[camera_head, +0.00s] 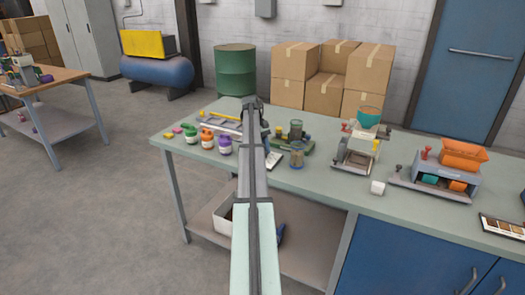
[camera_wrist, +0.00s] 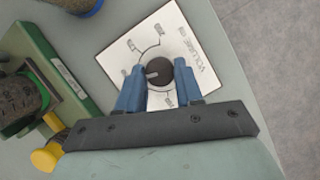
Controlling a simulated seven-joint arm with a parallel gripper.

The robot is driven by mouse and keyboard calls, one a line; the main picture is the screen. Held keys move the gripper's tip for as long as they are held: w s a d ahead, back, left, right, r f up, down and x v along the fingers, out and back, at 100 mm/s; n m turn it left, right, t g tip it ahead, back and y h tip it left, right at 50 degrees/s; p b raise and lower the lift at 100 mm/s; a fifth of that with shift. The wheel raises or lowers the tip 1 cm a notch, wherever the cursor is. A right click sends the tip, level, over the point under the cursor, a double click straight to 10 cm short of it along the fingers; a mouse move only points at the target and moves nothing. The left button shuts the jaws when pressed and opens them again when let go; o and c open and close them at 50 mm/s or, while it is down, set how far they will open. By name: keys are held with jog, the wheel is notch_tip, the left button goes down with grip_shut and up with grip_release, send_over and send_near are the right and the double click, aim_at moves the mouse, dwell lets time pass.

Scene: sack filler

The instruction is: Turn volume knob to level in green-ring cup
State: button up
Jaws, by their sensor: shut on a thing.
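The volume knob (camera_wrist: 160,70) is a dark round knob on a white square plate (camera_wrist: 198,42) printed "VOLUME", with branching tick lines and small marks. A pale pointer line on the knob points left in the wrist view. My gripper (camera_wrist: 159,82) has its two blue fingers shut on the knob's sides. In the head view the plate (camera_head: 274,160) shows beside my arm, which hides the knob. A clear cup with brown contents (camera_head: 296,158) stands right of the plate; its ring looks blue in the wrist view (camera_wrist: 82,5).
The green stand (camera_wrist: 60,70) with a yellow knob (camera_wrist: 44,158) lies close to my gripper. Several lidded jars (camera_head: 207,139) stand left on the bench. A hopper device (camera_head: 358,145), a white cube (camera_head: 377,188) and an orange-bin device (camera_head: 445,175) stand right.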

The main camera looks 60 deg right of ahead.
dwell(0.4)
jog(key=o, duration=1)
jog(key=shift+w+d+r, duration=0.25)
jog(key=shift+w+r, duration=0.2)
jog(key=shift+r, duration=0.15)
jog(key=w+d, duration=0.1)
jog(key=w, duration=0.2)
jog(key=w+d, duration=0.2)
jog(key=w, duration=0.2)
jog(key=w+d, duration=0.1)
jog(key=w, duration=0.2)
jog(key=shift+w+d+f, duration=0.1)
jog(key=shift+w+d, duration=0.15)
jog(key=shift+w, duration=0.05)
